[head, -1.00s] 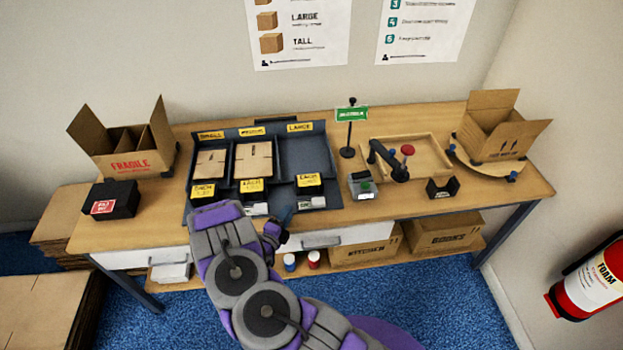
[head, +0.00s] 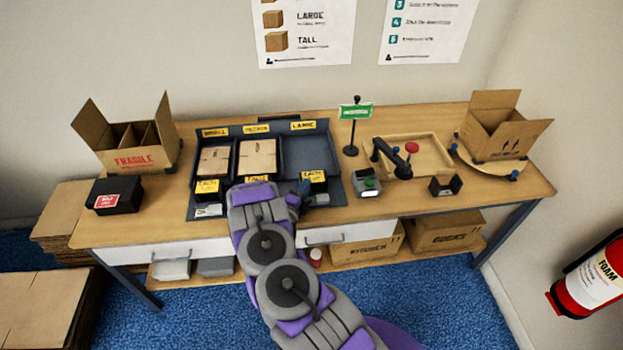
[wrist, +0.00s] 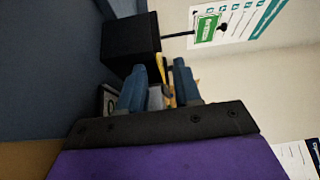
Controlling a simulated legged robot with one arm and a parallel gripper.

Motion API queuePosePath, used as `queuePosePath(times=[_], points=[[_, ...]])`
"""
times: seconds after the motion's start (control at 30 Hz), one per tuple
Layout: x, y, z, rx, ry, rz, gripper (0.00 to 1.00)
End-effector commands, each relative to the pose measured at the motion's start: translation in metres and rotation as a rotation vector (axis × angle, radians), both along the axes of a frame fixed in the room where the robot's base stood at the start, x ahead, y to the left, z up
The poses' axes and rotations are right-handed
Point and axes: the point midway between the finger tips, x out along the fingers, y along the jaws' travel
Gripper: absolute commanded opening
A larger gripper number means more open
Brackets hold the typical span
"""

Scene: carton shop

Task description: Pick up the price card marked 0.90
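A yellow label (head: 313,177) marks the front of the right-hand bin on the dark sorting rack (head: 335,198). A small pale price card (head: 209,211) lies at the rack's left front; its figure is too small to read. My forearm hides the rack's middle front. My gripper (head: 304,188) is low in front of the right-hand bin. In the wrist view my gripper (wrist: 162,80) has its two blue fingers apart. A pale card-like piece (wrist: 108,100) with a dark mark shows beside them. Something greyish and yellow shows between and behind the fingers; I cannot tell if they touch it. No 0.90 is legible.
A green sign on a stand (head: 354,113) and a small grey device (head: 367,186) stand right of the rack. A black box (head: 115,195) sits at the left.

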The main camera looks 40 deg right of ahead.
Motion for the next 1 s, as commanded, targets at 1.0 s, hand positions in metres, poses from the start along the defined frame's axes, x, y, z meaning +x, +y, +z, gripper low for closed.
queuePosePath(times=[1.0], points=[[0.025,-0.053,-0.001,0.007,0.001,-0.001,0.11]])
